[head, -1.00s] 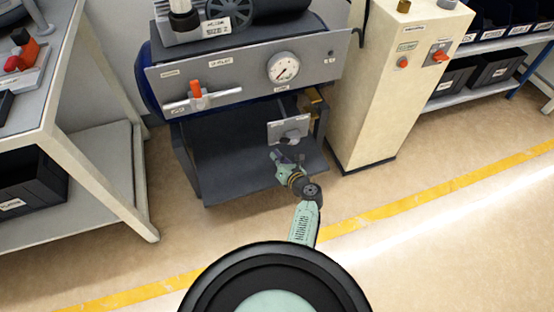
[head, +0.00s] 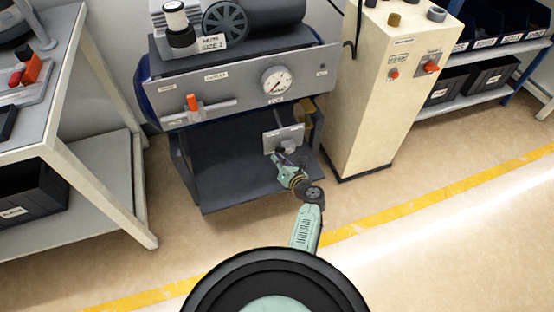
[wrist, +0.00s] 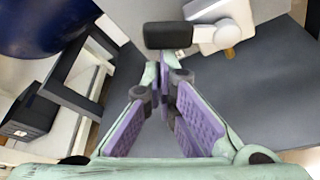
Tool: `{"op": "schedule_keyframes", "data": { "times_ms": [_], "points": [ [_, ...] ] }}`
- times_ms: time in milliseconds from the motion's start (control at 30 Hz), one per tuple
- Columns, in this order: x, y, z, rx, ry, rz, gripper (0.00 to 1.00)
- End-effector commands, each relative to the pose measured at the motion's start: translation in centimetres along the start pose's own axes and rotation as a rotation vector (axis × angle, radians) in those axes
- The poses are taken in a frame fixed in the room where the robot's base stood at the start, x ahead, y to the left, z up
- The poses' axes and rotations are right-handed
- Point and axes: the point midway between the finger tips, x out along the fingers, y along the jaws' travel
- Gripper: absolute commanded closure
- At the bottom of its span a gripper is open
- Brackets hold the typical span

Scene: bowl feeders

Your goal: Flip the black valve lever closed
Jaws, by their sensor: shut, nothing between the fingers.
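The black valve lever (wrist: 168,35) shows in the wrist view as a dark grip pointing left from a pale valve body (wrist: 222,22). In the head view the small grey valve plate (head: 284,138) hangs under the right part of the machine panel; the lever is too small and too covered there to make out. My gripper (wrist: 162,66) is shut and empty, its purple-padded fingers meeting just below the lever in the wrist picture. I cannot tell whether the tips touch it. In the head view my gripper (head: 278,159) is just in front of the plate's lower edge.
A dark shelf (head: 230,185) lies below. A cream cabinet (head: 375,95) stands close on the right, a grey bench (head: 60,120) on the left. The floor in front is open.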

Motion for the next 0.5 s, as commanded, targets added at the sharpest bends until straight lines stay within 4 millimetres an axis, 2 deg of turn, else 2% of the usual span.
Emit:
{"op": "schedule_keyframes", "data": {
  "times_ms": [500],
  "points": [
    [-0.26, 0.38, 0.85, 0.1, -0.001, 0.034, 1.0]
  ]
}}
